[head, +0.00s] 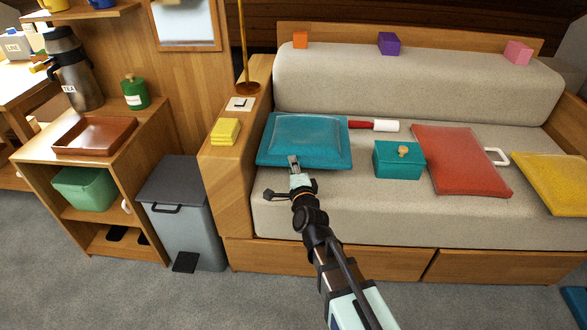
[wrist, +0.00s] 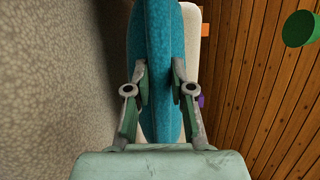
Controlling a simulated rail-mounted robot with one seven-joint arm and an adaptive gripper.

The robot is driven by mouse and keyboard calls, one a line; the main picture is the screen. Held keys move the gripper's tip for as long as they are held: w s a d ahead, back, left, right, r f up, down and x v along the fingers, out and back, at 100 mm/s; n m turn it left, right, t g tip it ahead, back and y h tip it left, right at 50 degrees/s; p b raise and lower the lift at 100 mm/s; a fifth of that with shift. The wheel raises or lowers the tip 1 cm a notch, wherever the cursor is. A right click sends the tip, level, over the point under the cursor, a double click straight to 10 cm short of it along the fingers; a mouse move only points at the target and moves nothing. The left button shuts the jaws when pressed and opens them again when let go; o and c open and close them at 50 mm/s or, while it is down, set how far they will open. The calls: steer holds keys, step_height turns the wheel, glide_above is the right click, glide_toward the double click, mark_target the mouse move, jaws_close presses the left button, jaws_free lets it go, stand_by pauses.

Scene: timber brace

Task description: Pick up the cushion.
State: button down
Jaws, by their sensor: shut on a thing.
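A teal cushion (head: 307,138) is at the left end of the sofa seat in the head view, close to the armrest. My gripper (head: 294,163) is at its front edge. In the wrist view the teal cushion (wrist: 160,60) stands edge-on between the two fingers of my gripper (wrist: 160,88), which are shut on it from both sides. A red cushion (head: 460,160) and a yellow cushion (head: 555,180) lie farther right on the seat. I cannot tell how far the teal cushion is above the seat.
A teal box (head: 398,162) with a knob and a red-and-white roller (head: 374,125) lie right of the teal cushion. The wooden armrest (head: 228,160) is close on the left, with yellow sponges (head: 225,131). A grey bin (head: 182,210) stands beside it.

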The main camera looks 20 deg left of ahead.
step_height(320, 180, up, 27)
steer(key=p, duration=2.2)
steer(key=shift+f, duration=0.15)
steer(key=shift+r+p, duration=3.6)
steer(key=shift+p, duration=0.3)
step_height(320, 180, down, 7)
steer(key=b, duration=0.7)
steer(key=shift+f, duration=0.15)
